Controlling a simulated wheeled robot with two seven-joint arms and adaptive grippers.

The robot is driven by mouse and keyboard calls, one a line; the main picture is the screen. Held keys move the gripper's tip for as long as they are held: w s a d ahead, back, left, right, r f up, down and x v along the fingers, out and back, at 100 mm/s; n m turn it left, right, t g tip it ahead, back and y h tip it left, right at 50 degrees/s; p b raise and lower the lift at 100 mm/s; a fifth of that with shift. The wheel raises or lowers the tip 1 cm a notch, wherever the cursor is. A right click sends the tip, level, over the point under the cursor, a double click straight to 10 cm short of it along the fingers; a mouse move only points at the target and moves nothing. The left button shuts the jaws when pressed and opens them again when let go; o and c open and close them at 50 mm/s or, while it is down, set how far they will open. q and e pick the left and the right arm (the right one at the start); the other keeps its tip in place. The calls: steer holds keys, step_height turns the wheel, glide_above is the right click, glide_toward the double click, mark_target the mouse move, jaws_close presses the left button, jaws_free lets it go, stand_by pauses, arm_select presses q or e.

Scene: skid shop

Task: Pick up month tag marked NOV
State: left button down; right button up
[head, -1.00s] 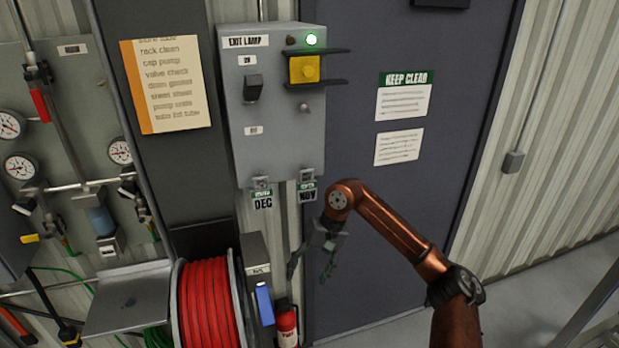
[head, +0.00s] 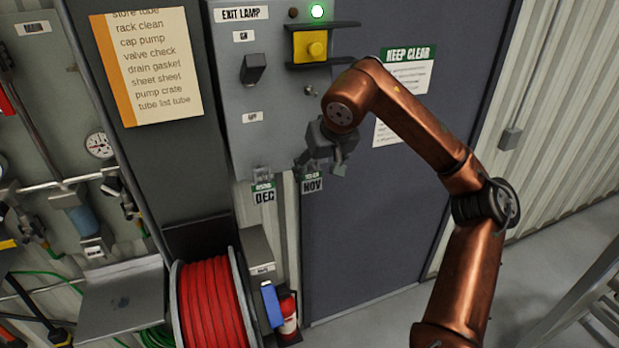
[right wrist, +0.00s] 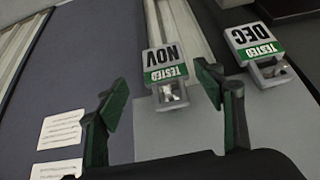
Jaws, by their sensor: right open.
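The NOV tag (head: 312,185) is a small white tag with a green band, hanging below the lower right corner of the grey exit lamp box. In the right wrist view the NOV tag (right wrist: 163,64) appears upside down, with a metal clip at its green end. My right gripper (head: 318,166) is open and close to the tag, just above it in the head view. In the right wrist view its two green-padded fingers (right wrist: 164,95) stand apart, with the tag's clip between and beyond them. The gripper looks empty. My left gripper is not in view.
The similar DEC tag (head: 264,193) hangs just left of NOV; it shows near the right finger in the right wrist view (right wrist: 254,42). The exit lamp box (head: 275,90) is above. A red hose reel (head: 212,305) and grey door (head: 365,225) flank the space below.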

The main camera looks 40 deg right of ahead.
mark_target(312, 176)
steer(key=x, duration=0.2)
steer(key=p+x, duration=0.1)
steer(key=x, duration=0.1)
steer(key=shift+w+a+f, duration=0.2)
steer(key=shift+w, duration=0.1)
steer(key=shift+f, duration=0.2)
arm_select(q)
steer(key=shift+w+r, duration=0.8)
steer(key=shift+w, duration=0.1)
arm_select(e)
steer(key=shift+c, duration=0.3)
steer(key=shift+w, duration=0.1)
steer(key=c, duration=0.3)
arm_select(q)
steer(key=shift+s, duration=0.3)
arm_select(e)
steer(key=c, duration=0.7)
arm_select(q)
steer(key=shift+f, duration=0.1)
arm_select(e)
steer(key=shift+r, duration=0.1)
